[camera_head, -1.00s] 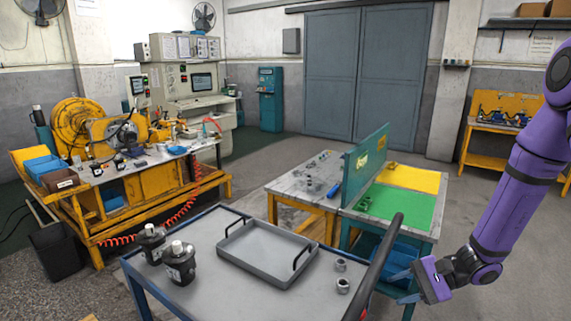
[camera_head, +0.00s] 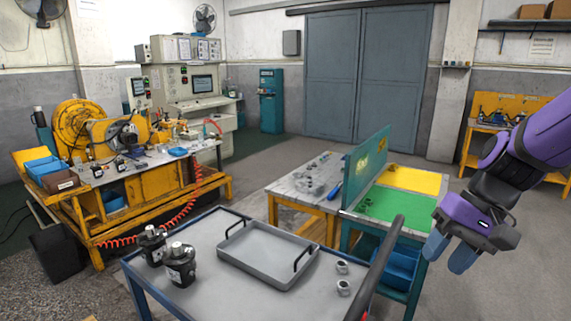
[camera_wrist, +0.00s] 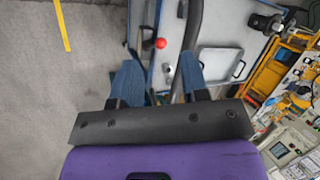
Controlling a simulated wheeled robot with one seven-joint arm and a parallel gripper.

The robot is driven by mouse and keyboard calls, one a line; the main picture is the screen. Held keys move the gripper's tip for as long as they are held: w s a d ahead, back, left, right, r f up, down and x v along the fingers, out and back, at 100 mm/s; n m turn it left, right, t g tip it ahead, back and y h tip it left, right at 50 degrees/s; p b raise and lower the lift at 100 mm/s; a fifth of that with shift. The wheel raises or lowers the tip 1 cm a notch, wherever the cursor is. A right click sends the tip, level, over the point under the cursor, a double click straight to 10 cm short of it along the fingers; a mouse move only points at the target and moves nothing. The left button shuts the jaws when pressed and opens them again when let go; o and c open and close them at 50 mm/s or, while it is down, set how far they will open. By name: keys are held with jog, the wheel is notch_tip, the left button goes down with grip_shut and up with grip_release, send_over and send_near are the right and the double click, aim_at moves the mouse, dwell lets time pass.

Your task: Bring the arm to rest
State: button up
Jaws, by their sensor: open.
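My purple arm comes in from the right in the head view. My gripper (camera_head: 449,252) hangs with its blue fingers pointing down, to the right of the cart's black push handle and beside the teal-framed table. In the wrist view my gripper (camera_wrist: 159,82) shows two blue fingers spread apart with nothing between them. It is open and empty, and I see it touching nothing.
A blue-framed cart (camera_head: 213,284) holds a grey tray (camera_head: 267,253), two black motors (camera_head: 180,266) and small metal parts (camera_head: 343,288). Its push handle (camera_head: 384,260) stands up near my gripper. A table with a green mat (camera_head: 399,207) is close behind. Floor right of it is clear.

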jog(key=s+d+r+n+t+h, duration=0.1)
jog(key=s+d+r+t+h, duration=0.1)
jog(key=s+r+t, duration=0.1)
jog(key=s+d+r+n+t+h, duration=0.1)
jog(key=s+d+r+t+h, duration=0.1)
jog(key=s+r, duration=0.4)
jog(key=shift+s+r+t+h, duration=0.15)
jog(key=shift+r+t+h, duration=0.35)
jog(key=shift+r, duration=0.45)
dwell(1.1)
